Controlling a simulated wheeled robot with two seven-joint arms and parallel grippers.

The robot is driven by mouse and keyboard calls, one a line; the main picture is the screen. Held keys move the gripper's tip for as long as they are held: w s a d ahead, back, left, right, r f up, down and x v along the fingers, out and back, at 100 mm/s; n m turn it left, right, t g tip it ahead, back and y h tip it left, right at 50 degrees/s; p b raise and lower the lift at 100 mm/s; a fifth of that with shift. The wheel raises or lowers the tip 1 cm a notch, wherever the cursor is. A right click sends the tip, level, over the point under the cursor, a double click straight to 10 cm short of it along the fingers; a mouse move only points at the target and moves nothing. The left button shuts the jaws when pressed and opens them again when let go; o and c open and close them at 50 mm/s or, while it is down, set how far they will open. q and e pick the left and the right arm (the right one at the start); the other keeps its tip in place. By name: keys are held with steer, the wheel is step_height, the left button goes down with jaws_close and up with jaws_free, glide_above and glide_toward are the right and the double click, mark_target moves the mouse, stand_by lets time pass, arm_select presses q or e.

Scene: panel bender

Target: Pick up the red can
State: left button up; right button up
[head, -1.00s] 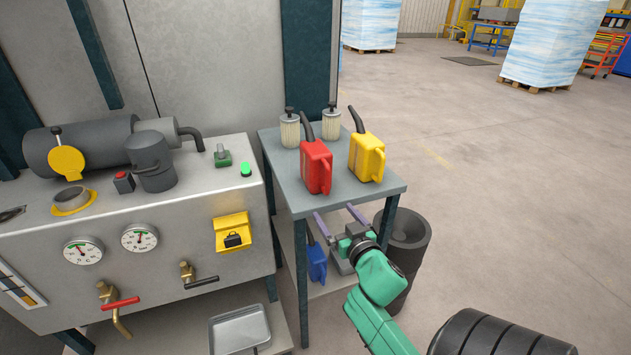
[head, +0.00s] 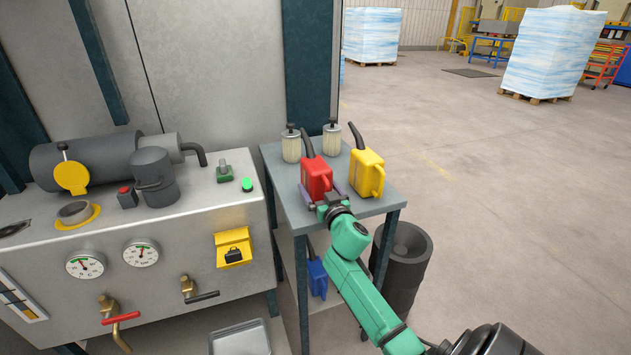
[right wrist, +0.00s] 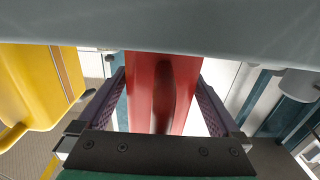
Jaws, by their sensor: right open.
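The red can (head: 316,177) stands upright on the top of the grey side table, its dark spout pointing up and left. My right gripper (head: 324,194) is at the can's near side, its fingers open with one on each side of the can. In the right wrist view the red can (right wrist: 160,95) fills the gap between the two purple fingers, with a narrow space visible beside each. The gripper (right wrist: 165,100) is open and not closed on it. My left gripper is not in view.
A yellow can (head: 367,172) stands close to the right of the red can. Two pale filters (head: 291,146) stand behind on the table (head: 294,203). A blue can (head: 317,278) is on the lower shelf. A dark bin (head: 408,262) stands right of the table.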

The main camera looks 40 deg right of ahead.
steer(key=shift+s, duration=0.1)
steer(key=c, duration=0.4)
steer(key=shift+r, duration=0.1)
jaws_close()
